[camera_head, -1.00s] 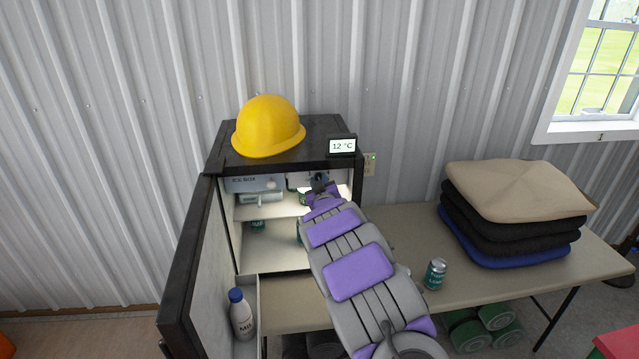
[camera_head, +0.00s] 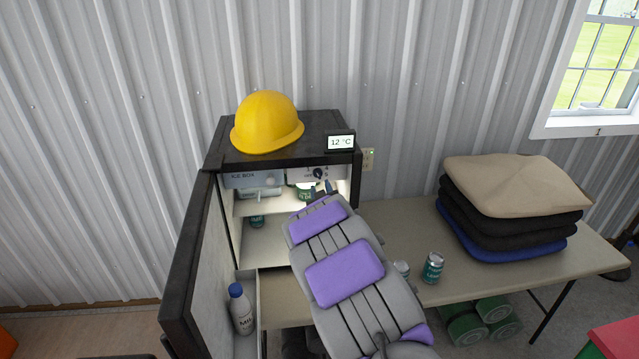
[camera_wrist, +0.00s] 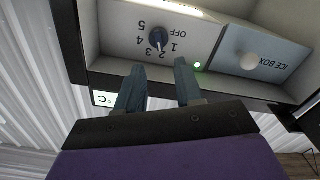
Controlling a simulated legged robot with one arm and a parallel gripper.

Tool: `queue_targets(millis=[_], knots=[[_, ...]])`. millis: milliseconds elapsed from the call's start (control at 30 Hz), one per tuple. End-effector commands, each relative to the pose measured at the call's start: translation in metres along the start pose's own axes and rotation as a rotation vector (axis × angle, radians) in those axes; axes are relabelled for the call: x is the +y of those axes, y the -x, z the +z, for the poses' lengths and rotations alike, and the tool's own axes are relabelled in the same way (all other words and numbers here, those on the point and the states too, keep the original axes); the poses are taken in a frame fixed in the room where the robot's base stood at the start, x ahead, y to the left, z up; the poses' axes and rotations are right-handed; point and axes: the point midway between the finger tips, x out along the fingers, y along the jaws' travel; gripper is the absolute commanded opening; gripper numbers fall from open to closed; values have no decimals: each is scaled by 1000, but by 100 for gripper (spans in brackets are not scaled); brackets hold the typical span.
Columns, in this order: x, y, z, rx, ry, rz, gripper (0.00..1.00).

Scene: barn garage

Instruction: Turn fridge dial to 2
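The small fridge (camera_head: 282,162) stands open on the table with its door swung to the left. Its dial (camera_head: 318,173) is a dark round knob on the white panel under the top edge. In the wrist view, the dial (camera_wrist: 157,38) appears upside down among the marks OFF and 1 to 5. Its pointer seems to face the 2 and 3 side; I cannot tell the exact mark. My gripper (camera_wrist: 159,66) is open and empty, its two fingers apart and short of the dial. In the head view, my gripper (camera_head: 322,190) is just below the dial, partly hidden by my arm.
A display (camera_head: 341,142) on the fridge reads 12 °C. A yellow hard hat (camera_head: 267,122) sits on top. The ice box panel (camera_wrist: 262,55) is beside the dial panel. A milk bottle (camera_head: 241,310) stands in the door; cans and folded cloths (camera_head: 513,205) are on the table.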

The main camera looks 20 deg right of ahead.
Motion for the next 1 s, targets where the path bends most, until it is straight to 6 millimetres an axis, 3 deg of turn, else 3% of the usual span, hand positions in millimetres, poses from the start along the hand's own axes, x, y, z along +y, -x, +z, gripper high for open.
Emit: queue_targets(millis=[600,1000], knots=[[-1,88,2,-6,0,-2,36],[-1,101,2,-4,-1,-1,36]])
